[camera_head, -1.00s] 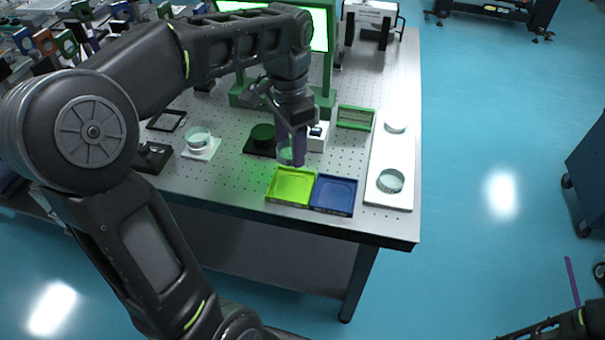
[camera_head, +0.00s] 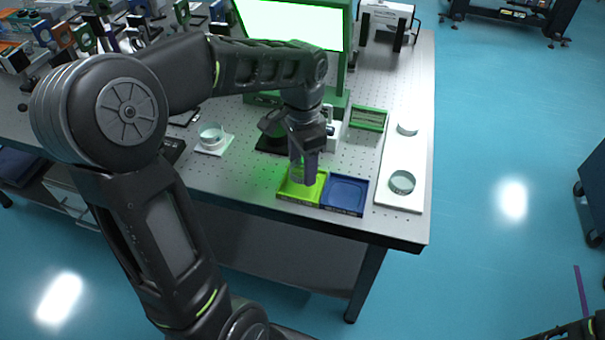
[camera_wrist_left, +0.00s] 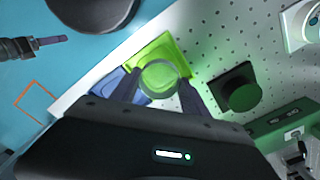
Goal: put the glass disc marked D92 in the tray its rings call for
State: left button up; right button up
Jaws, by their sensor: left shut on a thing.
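My left gripper (camera_head: 303,178) is shut on a clear glass disc (camera_head: 297,170), just above the yellow-green tray (camera_head: 286,195). In the left wrist view the disc (camera_wrist_left: 160,78) sits between the fingertips (camera_wrist_left: 160,92), with the green tray (camera_wrist_left: 177,46) behind it. No mark or rings are readable on the disc. The blue tray (camera_head: 345,194) stands against the green tray's right side and looks empty. My right arm shows at the lower right edge of the head view. A gripper with a purple finger (camera_wrist_left: 48,41) shows in the left wrist view; its opening is unclear.
Other glass discs stand on a white plate (camera_head: 210,137) and a long white board (camera_head: 397,200). A black base with a dark green cylinder (camera_wrist_left: 238,91), a green-framed rack (camera_head: 368,118) and a bright green-framed screen (camera_head: 295,24) stand behind. The table's front edge is close.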

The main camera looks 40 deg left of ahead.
aim_at(302, 168)
pick_arm(q)
jog(key=shift+f, duration=1.85)
jog(key=shift+f, duration=0.1)
jog(key=o, duration=1.2)
notch_tip(302, 168, up, 12)
jog(key=shift+r, duration=0.15)
